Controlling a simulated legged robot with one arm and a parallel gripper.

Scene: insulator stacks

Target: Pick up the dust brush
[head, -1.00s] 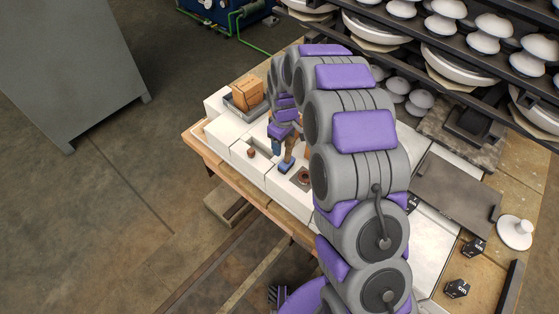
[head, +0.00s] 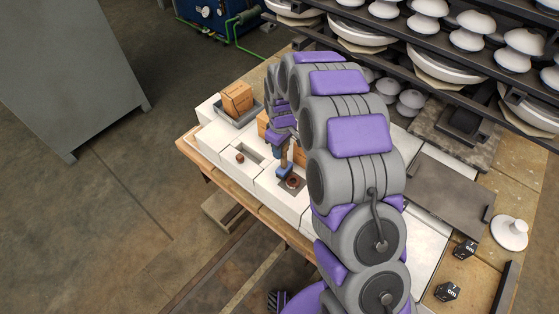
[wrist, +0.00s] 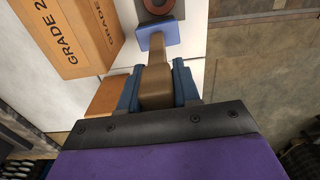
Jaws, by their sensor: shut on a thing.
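The dust brush (wrist: 158,68) has a tan handle and a blue block at its far end. In the wrist view my gripper (wrist: 157,90) is shut on the handle, with one blue finger on each side. In the head view my gripper (head: 280,151) and the brush (head: 284,171) are over the white blocks, with the blue end beside a dark reddish ring. I cannot tell whether the blue end touches the surface. My arm hides part of the area behind.
The reddish ring (head: 293,182) sits in a square recess. A cardboard box (head: 237,98) stands in a grey tray, and another "GRADE" box (wrist: 75,35) is close left of the brush. Shelves (head: 430,75) of white insulators stand at the right.

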